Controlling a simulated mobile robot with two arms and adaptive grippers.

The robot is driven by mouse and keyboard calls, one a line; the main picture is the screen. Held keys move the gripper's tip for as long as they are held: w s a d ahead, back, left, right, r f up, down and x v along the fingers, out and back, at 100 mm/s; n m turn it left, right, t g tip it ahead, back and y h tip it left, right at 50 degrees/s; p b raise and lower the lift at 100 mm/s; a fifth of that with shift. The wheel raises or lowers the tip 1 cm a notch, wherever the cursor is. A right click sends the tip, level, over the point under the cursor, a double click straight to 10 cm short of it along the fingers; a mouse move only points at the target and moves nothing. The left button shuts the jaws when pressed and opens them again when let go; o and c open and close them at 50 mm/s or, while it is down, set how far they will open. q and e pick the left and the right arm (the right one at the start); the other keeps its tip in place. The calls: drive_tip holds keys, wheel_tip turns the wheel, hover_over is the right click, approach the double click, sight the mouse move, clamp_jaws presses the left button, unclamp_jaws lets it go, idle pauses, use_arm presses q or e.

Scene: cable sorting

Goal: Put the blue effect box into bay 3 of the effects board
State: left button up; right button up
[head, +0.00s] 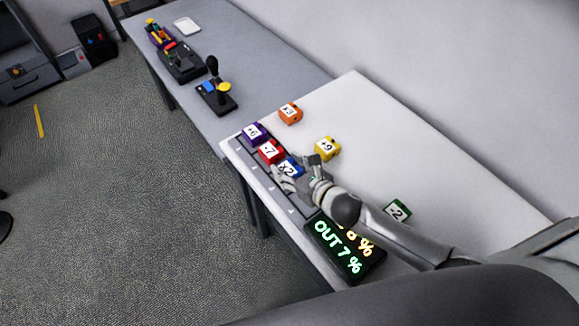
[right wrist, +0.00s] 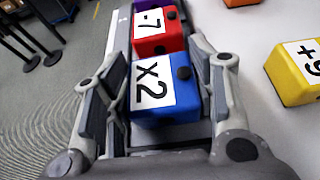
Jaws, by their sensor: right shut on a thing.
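The blue effect box (head: 290,168), marked X2, is between the fingers of my right gripper (head: 300,173). In the right wrist view the blue box (right wrist: 167,95) sits upright between both fingers of the gripper (right wrist: 156,85), which is shut on it. The box is over or in the effects board (head: 291,204), just past the red box (head: 270,152) in the row. Whether its underside touches the bay floor is hidden. The purple box (head: 254,133) and red box stand in the board's first bays. My left gripper is not in view.
Loose on the white table are an orange box (head: 290,113), a yellow box (head: 327,148) and a green box (head: 397,211). A display (head: 345,250) reading OUT 7 % stands at the board's near end. The grey table (head: 245,55) behind holds joystick devices.

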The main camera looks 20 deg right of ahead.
drive_tip(key=shift+f, duration=0.15)
drive_tip(key=o, duration=1.2)
drive_tip(key=shift+r, duration=0.2)
drive_tip(key=b+v, duration=0.1)
drive_tip(key=v, duration=0.9)
drive_tip(key=shift+s+d+f+b, duration=0.1)
drive_tip(key=shift+b, duration=0.25)
drive_tip(key=shift+v, duration=0.95)
